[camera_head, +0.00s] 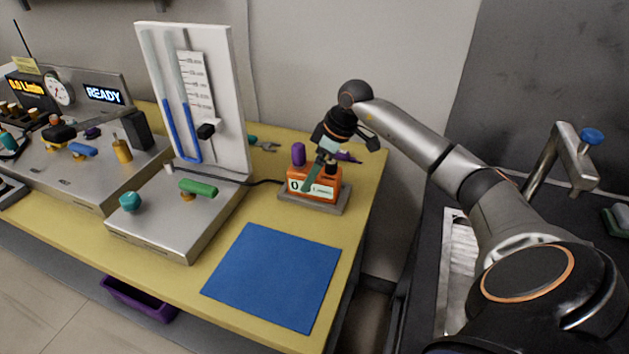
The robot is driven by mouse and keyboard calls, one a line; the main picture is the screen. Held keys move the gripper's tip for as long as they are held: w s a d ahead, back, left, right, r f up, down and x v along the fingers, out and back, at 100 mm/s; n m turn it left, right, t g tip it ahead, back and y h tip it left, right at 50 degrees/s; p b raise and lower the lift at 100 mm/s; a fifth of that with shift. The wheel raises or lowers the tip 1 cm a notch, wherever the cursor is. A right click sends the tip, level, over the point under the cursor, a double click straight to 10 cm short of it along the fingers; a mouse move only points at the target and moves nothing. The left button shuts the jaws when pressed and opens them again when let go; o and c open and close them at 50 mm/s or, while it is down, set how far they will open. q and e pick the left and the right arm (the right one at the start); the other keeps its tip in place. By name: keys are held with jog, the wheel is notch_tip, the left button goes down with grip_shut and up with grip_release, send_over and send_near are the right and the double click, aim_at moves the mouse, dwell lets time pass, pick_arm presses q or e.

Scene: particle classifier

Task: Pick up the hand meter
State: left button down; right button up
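The hand meter (323,188) is an orange box with a pale display showing a 0. It sits upright on a grey base (314,203) at the right end of the yellow table, with a dark cable running off to its left. My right gripper (321,172) reaches in from the right and points down at the meter. One finger overlaps the meter's front face; the other is partly hidden, so its opening and any grip are unclear. My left gripper is not in view.
A blue mat (274,275) lies bare in front of the meter. A purple cylinder (298,154) and a wrench (264,145) are behind it. A tall white manometer panel (222,110) on a metal base (160,225) stands to the left. A sink and tap (556,160) are at right.

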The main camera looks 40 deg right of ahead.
jog(key=shift+r, duration=0.15)
grip_shut()
dwell(0.5)
